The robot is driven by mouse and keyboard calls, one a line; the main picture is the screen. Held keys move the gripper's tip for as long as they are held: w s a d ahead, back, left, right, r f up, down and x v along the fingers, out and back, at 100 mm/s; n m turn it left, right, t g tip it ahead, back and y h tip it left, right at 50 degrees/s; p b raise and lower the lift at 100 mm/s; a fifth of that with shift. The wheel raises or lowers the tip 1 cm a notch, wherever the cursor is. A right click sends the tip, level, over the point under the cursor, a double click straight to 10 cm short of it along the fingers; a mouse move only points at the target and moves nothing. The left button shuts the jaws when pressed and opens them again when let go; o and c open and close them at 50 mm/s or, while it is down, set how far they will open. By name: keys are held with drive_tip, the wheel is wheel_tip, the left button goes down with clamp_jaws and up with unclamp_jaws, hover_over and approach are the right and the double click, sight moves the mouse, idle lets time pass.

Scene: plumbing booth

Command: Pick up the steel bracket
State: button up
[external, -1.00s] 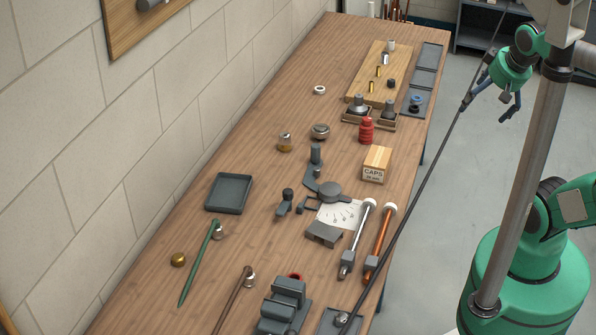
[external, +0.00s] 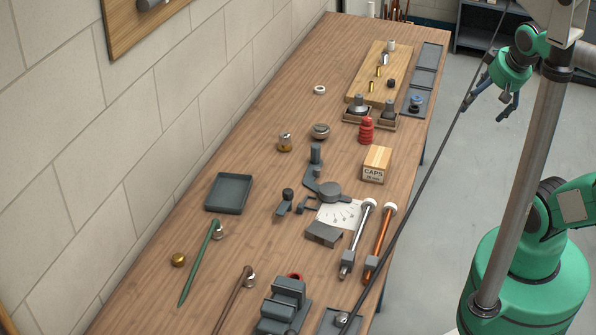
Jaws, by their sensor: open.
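No part is plainly identifiable as the steel bracket. A dark grey angular metal piece (external: 323,235) lies on the bench at the lower edge of a white printed card, and it could be the bracket. My gripper (external: 494,102) hangs in the air at the upper right, off the bench's right side. It is open and empty, with its dark fingers pointing down. It is well apart from the grey piece and everything else on the bench.
The wooden bench (external: 262,113) runs along a block wall. Near the grey piece are a dark bending tool (external: 330,191), two pipe-like tools with white ends (external: 358,238), a CAPS box (external: 376,164) and a vise (external: 283,306). A grey tray (external: 229,193) lies left. A dark slanting pole crosses the view.

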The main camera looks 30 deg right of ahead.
drive_tip(key=w+a+f+n+g+y, duration=0.1)
drive_tip(key=w+a+f+n+g, duration=0.1)
drive_tip(key=w+a+f, duration=0.4)
drive_tip(key=w+a+f+n+g, duration=0.1)
drive_tip(key=w+a+f, duration=0.1)
drive_tip(key=w+a, duration=0.8)
drive_tip(key=a+f+n+g+h, duration=0.1)
drive_tip(key=a+f+n+g, duration=0.1)
drive_tip(key=a+f, duration=1.7)
drive_tip(key=shift+a+f+n+g+p, duration=0.35)
drive_tip(key=shift+a+n, duration=0.25)
drive_tip(key=shift+a, duration=0.6)
drive_tip(key=b, duration=0.1)
hover_over(326, 228)
drive_tip(key=shift+f, duration=4.3)
